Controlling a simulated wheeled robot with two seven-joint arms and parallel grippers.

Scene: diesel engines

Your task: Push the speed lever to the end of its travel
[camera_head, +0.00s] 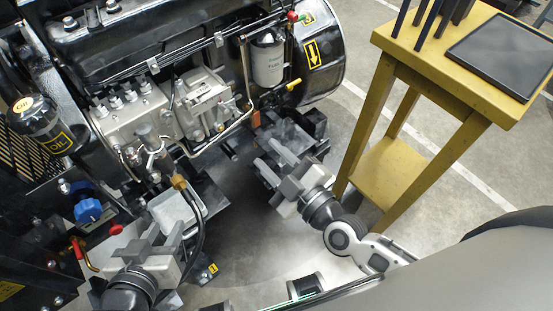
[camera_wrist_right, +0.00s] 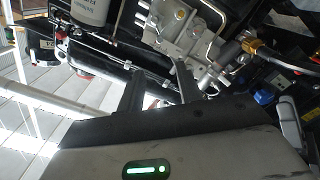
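I cannot tell for sure which part is the speed lever. The grey fuel pump block (camera_head: 205,100) on the engine's side carries small fittings and pipes, and it also shows at the top of the right wrist view (camera_wrist_right: 185,35). My right gripper (camera_head: 272,160) is open and empty, below and right of the pump, with its fingers towards the engine. Its two dark fingers (camera_wrist_right: 157,85) stand apart in the right wrist view. My left gripper (camera_head: 165,232) is at the lower left below the pump, its fingers apart, with nothing seen between them.
A yellow table (camera_head: 405,70) with a black tray (camera_head: 505,50) stands at the right. A white fuel filter (camera_head: 268,60), a yellow-handled lever (camera_head: 293,86) and an oil filter (camera_head: 40,122) are on the engine. Hoses run close to my left gripper.

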